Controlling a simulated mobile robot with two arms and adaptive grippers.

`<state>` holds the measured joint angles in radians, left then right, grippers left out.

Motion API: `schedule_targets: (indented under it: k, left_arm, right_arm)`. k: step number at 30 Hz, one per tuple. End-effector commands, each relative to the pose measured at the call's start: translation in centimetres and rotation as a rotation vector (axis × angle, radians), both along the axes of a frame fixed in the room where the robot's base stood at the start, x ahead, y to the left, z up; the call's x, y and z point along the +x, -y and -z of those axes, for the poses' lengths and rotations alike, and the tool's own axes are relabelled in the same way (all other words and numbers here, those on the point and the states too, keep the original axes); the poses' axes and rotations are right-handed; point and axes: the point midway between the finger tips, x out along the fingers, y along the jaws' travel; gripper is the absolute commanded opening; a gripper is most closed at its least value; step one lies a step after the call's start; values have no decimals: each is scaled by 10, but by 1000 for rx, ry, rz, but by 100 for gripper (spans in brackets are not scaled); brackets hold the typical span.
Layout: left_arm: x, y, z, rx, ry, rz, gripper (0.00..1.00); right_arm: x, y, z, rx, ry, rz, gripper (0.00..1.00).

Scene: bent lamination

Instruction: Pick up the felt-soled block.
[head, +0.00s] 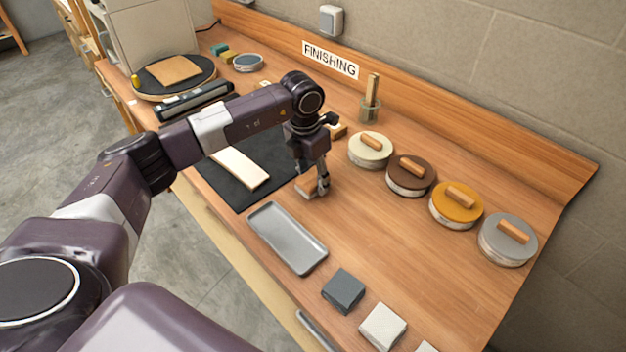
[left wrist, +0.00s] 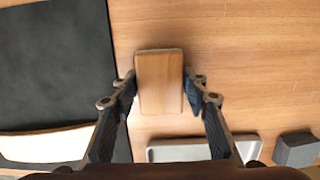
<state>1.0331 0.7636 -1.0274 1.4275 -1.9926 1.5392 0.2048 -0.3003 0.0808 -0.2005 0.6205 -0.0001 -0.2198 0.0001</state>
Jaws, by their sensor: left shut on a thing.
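The felt-soled block (head: 305,187) is a small wooden block with a thin grey edge showing beneath it. It is at the right edge of the black mat, behind the grey tray. In the left wrist view the block (left wrist: 159,82) sits upright in the picture, between the two dark finger pads. My left gripper (head: 319,187) points down and is shut on the block by its sides; its fingers (left wrist: 160,90) also show in the left wrist view. The block looks level and at or very near the table top. The fingers hide part of it in the head view.
A pale bent strip (head: 240,169) lies on the black mat (head: 222,190). An empty grey tray (head: 287,238) is in front. Several lidded round tins stand right, including a cream one (head: 370,152). A dark grey block (head: 343,290) and white block (head: 383,326) are near the front edge.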

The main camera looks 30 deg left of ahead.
Motion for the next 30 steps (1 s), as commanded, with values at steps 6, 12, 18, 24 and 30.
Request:
schedule_targets:
  k: [6, 12, 18, 24, 30]
  left_arm:
    - [2, 0, -23, 0, 5, 1, 17]
    - [2, 0, -71, 0, 9, 0, 17]
    - [2, 0, -129, -1, 8, 1, 17]
    - [1, 0, -171, 0, 5, 0, 17]
    - [0, 0, -192, 0, 1, -1, 17]
  right_arm:
    - [0, -1, 8, 1, 0, 0, 40]
    - [0, -1, 21, 1, 0, 1, 40]
    - [0, -2, 32, 2, 0, 1, 40]
    - [0, -2, 39, 2, 0, 1, 40]
    - [0, -1, 40, 1, 0, 2, 40]
